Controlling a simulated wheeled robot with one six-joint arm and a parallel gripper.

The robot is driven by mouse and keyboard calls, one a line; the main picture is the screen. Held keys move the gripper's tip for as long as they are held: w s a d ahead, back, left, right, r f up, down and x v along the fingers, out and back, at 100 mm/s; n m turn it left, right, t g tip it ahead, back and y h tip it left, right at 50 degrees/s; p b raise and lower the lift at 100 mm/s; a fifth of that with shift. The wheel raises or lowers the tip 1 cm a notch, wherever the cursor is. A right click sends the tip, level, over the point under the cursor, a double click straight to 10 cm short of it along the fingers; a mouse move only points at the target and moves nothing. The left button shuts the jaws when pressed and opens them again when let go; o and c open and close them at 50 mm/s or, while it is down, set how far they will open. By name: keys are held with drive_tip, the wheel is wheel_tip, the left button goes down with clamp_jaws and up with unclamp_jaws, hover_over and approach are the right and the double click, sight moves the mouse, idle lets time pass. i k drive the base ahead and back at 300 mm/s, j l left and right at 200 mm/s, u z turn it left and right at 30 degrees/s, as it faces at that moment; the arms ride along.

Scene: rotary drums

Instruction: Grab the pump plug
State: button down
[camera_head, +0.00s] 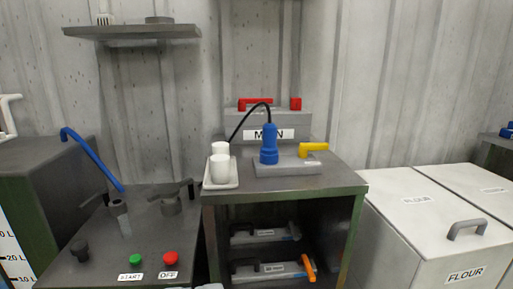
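A blue plug (269,144), which looks like the pump plug, stands upright on a grey base (289,170) on top of the middle cabinet. A black cable arches from its top down to the left, behind the cups. A yellow lever (313,149) sits on the right of the same base. I cannot tell whether the plug is locked in. My gripper does not show clearly in this view.
White cups (220,167) on a white tray (234,181) stand close left of the plug. A grey box labelled MAIN with a red handle (255,102) is behind. A control bench (150,235) is left; flour bins (432,215) are right. A shelf (132,32) hangs upper left.

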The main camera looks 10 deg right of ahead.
sight(268, 146)
drive_tip(key=i+l, duration=0.3)
drive_tip(key=i, duration=0.2)
drive_tip(key=i+l, duration=0.3)
drive_tip(key=i, duration=0.2)
drive_tip(key=z, duration=0.05)
